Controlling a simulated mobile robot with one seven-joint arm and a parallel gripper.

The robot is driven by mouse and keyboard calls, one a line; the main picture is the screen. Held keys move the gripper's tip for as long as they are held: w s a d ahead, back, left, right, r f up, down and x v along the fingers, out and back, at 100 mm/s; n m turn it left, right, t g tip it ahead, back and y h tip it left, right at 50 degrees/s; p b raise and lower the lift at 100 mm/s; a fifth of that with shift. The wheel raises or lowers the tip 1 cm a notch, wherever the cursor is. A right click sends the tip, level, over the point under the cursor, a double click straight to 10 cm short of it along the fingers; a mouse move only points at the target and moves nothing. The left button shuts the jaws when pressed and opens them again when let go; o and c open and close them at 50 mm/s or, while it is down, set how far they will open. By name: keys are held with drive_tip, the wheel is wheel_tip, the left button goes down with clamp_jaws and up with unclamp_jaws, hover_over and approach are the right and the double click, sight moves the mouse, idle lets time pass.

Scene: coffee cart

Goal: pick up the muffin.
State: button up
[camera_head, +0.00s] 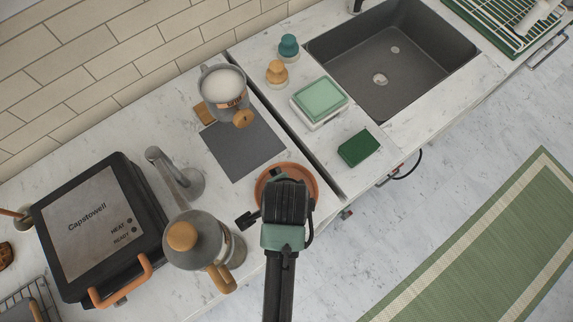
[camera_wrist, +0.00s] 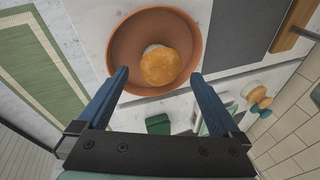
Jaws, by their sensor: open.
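The muffin (camera_wrist: 160,66) has a golden top and sits in a round terracotta bowl (camera_wrist: 122,50) in the wrist view. In the head view the bowl (camera_head: 313,179) shows at the counter's front edge, and my arm hides the muffin there. My gripper (camera_wrist: 160,74) is open, with its two blue fingers spread on either side of the muffin and apart from it. In the head view my gripper is over the bowl, with its fingertips hidden beneath its body.
A green sponge (camera_head: 359,148) lies to the right. A sink (camera_head: 420,50) is farther right.

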drive_tip(key=shift+x, duration=2.05)
drive_tip(key=c, duration=1.4)
drive_tip(key=shift+o, duration=0.2)
drive_tip(key=shift+r, duration=0.15)
wheel_tip(320, 180, up, 10)
drive_tip(key=shift+f+b, duration=0.2)
drive_tip(key=shift+b, duration=0.15)
drive_tip(key=f+n, duration=0.1)
drive_tip(key=n, duration=0.1)
drive_tip(key=f+n+y+b, duration=0.1)
drive_tip(key=n, duration=0.1)
drive_tip(key=w+f+n+y, duration=0.1)
drive_tip(key=n, duration=0.1)
drive_tip(key=shift+d+f+n+g, duration=0.15)
drive_tip(key=shift+f+n+g, duration=0.1)
drive_tip(key=shift+n+g, duration=0.05)
drive_tip(key=n, duration=0.1)
drive_tip(key=f+n+b, duration=0.1)
drive_tip(key=n, duration=0.1)
drive_tip(key=shift+w+g+y, duration=0.25)
drive_tip(key=shift+g+y, duration=0.05)
drive_tip(key=shift+y, duration=0.1)
drive_tip(key=n, duration=0.2)
drive_tip(key=n+g, duration=0.1)
drive_tip(key=shift+w+f+n+y, duration=0.2)
drive_tip(key=shift+f+n+y, duration=0.1)
drive_tip(key=shift+f+n, duration=0.1)
